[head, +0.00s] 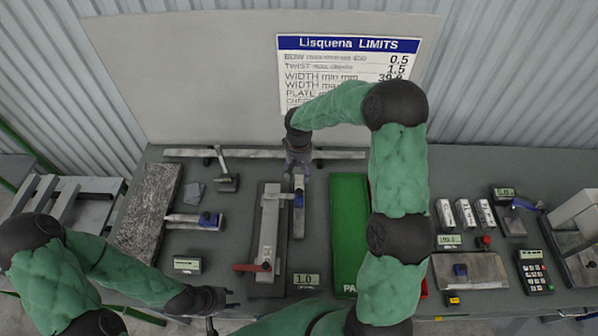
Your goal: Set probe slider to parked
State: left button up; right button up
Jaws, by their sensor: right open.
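A blue slider block (298,199) sits on a narrow grey rail (299,226) in the middle of the table. I cannot tell for sure which blue block is the probe slider, or read a parked mark. My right gripper (298,172) is open, pointing down at the far end of this rail, just beyond the blue block. I cannot tell whether it touches anything. My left gripper (226,302) is low at the table's front edge, away from the rail; its jaws are too unclear to judge.
A long grey fixture with a red handle (250,267) stands left of the rail. A green plate (348,225) lies to the right, partly behind my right arm.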

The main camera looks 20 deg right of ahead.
aim_at(284, 197)
jog(key=k, duration=1)
